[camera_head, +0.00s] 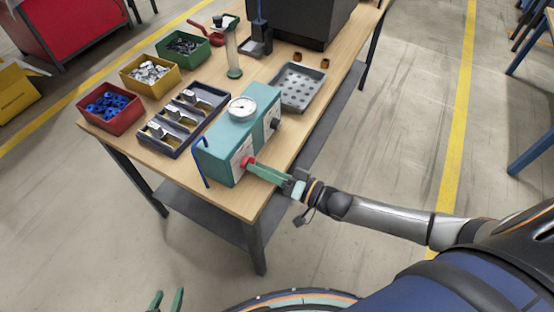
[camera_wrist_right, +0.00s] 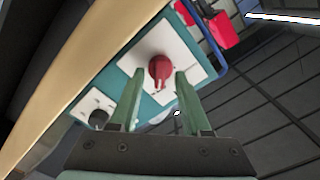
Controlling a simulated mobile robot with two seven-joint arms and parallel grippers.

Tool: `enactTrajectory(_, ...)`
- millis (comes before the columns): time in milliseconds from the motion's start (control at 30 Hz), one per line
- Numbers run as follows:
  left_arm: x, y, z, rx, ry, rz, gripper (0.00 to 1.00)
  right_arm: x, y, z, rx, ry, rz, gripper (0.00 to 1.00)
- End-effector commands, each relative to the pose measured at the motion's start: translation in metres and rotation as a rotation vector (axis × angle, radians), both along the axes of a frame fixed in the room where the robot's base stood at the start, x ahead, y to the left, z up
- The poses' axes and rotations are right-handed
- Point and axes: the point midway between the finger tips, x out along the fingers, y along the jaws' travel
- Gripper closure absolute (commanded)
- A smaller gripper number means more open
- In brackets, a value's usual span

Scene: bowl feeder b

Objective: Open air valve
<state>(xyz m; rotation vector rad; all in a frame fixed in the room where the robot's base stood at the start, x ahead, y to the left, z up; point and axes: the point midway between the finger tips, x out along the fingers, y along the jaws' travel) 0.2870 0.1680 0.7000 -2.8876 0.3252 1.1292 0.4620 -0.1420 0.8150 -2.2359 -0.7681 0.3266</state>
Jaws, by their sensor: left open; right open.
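The red knob also shows in the head view (camera_head: 247,162). My right gripper (camera_wrist_right: 158,90) is open, its two green fingers on either side of the knob's lower part in the wrist view. I cannot tell whether they touch it. In the head view the right gripper (camera_head: 262,170) reaches the knob from the right. My left gripper (camera_head: 168,299) is open and empty at the bottom edge, away from the table.
A gauge (camera_head: 242,107) sits on the box, and a black knob (camera_wrist_right: 98,117) is on another white plate. A blue hose (camera_head: 201,165) hangs at its left. A compartment tray (camera_head: 172,139), bins of parts (camera_head: 127,121) and a perforated grey tray (camera_head: 318,88) stand on the wooden table.

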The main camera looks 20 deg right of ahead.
Motion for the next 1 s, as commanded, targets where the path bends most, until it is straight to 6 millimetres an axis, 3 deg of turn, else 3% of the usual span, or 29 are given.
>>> enactTrajectory(533,0.0,0.0,-0.001,0.0,0.001,0.0,0.5,-0.083,-0.064,-0.001,-0.001,0.003,0.001,0.53)
enactTrajectory(1000,-0.001,0.0,-0.001,0.0,0.001,0.0,0.5,-0.094,-0.073,0.0,0.0,-0.001,0.001,0.53)
